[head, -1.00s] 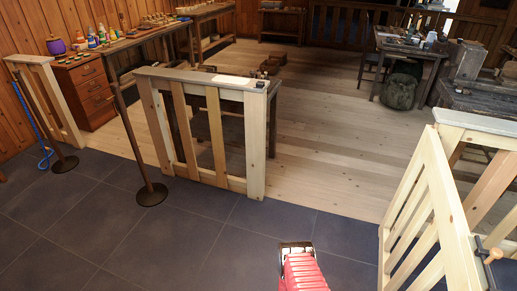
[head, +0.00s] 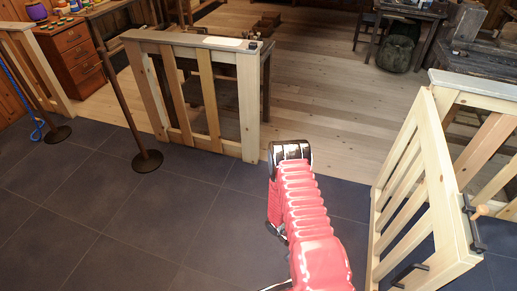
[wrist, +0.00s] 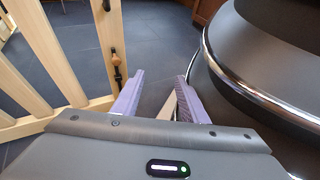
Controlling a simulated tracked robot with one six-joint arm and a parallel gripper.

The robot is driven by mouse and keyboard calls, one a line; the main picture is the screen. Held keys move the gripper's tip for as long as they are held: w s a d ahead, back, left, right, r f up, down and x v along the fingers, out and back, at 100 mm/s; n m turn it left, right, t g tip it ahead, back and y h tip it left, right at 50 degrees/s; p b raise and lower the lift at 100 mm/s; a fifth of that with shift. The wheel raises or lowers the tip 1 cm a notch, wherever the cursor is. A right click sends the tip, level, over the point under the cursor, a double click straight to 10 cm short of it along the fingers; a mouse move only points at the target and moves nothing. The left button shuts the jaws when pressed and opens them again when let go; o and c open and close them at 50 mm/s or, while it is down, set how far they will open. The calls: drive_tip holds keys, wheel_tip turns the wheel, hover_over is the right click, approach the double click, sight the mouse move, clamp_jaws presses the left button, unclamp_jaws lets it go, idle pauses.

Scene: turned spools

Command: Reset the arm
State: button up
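My gripper (wrist: 160,84) shows in the wrist view, with its two purple fingers spread apart. I see nothing clasped between them; a pale strip shows in the gap behind the fingers. In the head view my red ribbed arm rises from the bottom centre, above the dark tiled floor. The gripper's fingers cannot be made out in that view.
A wooden gate (head: 409,199) stands open at the right; its slats and peg latch also show in the wrist view (wrist: 114,58). A slatted barrier (head: 204,100) stands ahead, and a brown post (head: 125,100) on a round base stands left. Pale floorboards (head: 330,100) between are clear.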

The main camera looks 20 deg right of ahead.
drive_tip(key=w+a+r+m+t+y, duration=0.1)
drive_tip(key=w+a+r+t, duration=0.2)
drive_tip(key=r, duration=0.6)
drive_tip(key=w+a+r+m+t+y, duration=0.2)
drive_tip(key=w+a+r, duration=0.25)
drive_tip(key=r, duration=0.45)
drive_tip(key=w+a+r+m+t+y, duration=0.15)
drive_tip(key=w+r, duration=0.25)
drive_tip(key=r, duration=0.5)
drive_tip(key=s+a+r+t, duration=0.2)
drive_tip(key=a+r+t, duration=0.1)
drive_tip(key=r, duration=0.6)
drive_tip(key=s+a+r+t+y, duration=0.1)
drive_tip(key=a+r+t, duration=0.3)
drive_tip(key=r, duration=0.6)
drive_tip(key=s+a+r+t, duration=0.2)
drive_tip(key=a+r+t, duration=0.1)
drive_tip(key=r, duration=0.6)
drive_tip(key=shift+s+a+r+t, duration=0.25)
drive_tip(key=shift+s+a+t, duration=0.1)
drive_tip(key=shift+t, duration=0.5)
drive_tip(key=shift+c, duration=0.3)
